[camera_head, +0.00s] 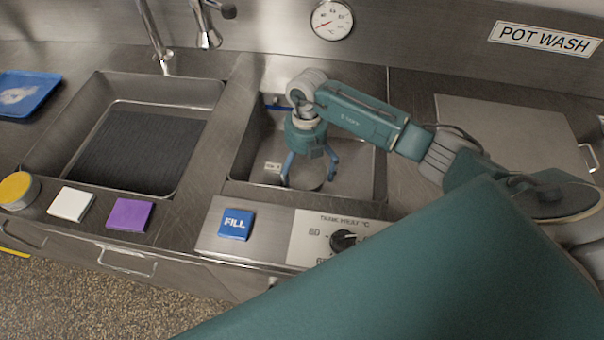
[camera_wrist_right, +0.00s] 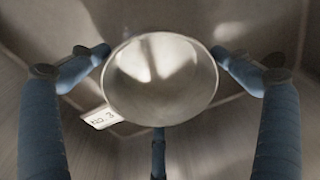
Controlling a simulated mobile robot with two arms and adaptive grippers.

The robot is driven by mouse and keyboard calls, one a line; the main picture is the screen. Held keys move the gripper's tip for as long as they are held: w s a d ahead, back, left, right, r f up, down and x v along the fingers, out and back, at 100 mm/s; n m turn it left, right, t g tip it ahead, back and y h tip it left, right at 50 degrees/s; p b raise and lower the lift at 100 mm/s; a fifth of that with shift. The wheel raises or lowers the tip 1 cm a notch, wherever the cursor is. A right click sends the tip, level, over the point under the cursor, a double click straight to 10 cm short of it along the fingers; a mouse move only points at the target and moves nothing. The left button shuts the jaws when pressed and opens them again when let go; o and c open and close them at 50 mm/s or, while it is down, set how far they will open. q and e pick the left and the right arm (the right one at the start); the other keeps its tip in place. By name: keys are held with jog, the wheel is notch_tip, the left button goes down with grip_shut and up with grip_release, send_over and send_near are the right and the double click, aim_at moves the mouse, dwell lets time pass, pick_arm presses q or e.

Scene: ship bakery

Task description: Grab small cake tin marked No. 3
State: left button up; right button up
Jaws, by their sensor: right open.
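The small cake tin (camera_head: 307,176) is a round, shiny metal tin down in the right-hand sink basin (camera_head: 362,160). In the right wrist view the tin (camera_wrist_right: 160,82) shows its open top from above, with a white tag marked "No. 3" (camera_wrist_right: 103,118) at its lower left rim. My right gripper (camera_head: 309,180) points down into the basin over the tin. Its blue fingers are open, spread on either side of the tin, with a third finger below it in the wrist view. I cannot tell if any finger touches it. My left gripper is out of view.
The basin walls surround my right gripper closely. The left sink (camera_head: 52,150) has a dark ribbed floor. A blue FILL button (camera_head: 236,223) and a dial (camera_head: 343,240) sit at the front edge. White (camera_head: 71,204) and purple (camera_head: 130,214) squares lie left. Taps stand behind.

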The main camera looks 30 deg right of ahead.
jog(key=c, duration=0.9)
